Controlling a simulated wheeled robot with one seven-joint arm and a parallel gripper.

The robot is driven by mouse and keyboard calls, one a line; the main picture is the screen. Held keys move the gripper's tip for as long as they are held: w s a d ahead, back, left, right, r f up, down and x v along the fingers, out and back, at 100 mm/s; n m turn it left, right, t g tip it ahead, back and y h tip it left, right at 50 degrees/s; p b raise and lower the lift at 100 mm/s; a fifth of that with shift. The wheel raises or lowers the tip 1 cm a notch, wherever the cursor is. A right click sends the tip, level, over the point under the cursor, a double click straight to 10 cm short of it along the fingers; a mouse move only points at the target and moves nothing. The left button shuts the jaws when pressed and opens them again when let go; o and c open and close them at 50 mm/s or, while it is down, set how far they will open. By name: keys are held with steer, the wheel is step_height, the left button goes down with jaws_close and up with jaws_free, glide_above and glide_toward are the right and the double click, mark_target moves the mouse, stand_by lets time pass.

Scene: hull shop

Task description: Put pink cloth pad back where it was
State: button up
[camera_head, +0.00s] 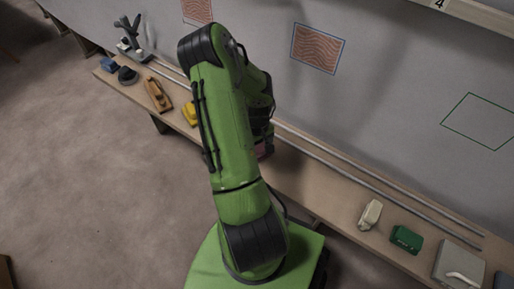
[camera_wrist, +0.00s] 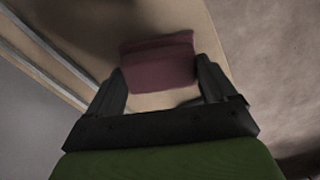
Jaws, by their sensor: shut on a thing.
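The pink cloth pad (camera_wrist: 158,66) sits between the two fingers of my gripper (camera_wrist: 162,84) in the wrist view. The fingers are shut on it from both sides. In the head view only a small part of the pink pad (camera_head: 264,150) shows past my green arm, over the wooden bench. The gripper itself is mostly hidden behind the arm there. I cannot tell whether the pad touches the bench top or is held just above it.
The long bench (camera_head: 325,192) runs along the wall, with rails at its back. A wooden plane (camera_head: 157,95), yellow object (camera_head: 190,114) and dark items stand left. A cream object (camera_head: 370,214), green box (camera_head: 406,239) and grey case (camera_head: 458,264) stand right. Bare bench lies right of my arm.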

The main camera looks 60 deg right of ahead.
mark_target(257, 148)
steer(key=o, duration=0.9)
step_height(257, 148, up, 12)
steer(key=p, duration=0.4)
steer(key=shift+r, duration=0.15)
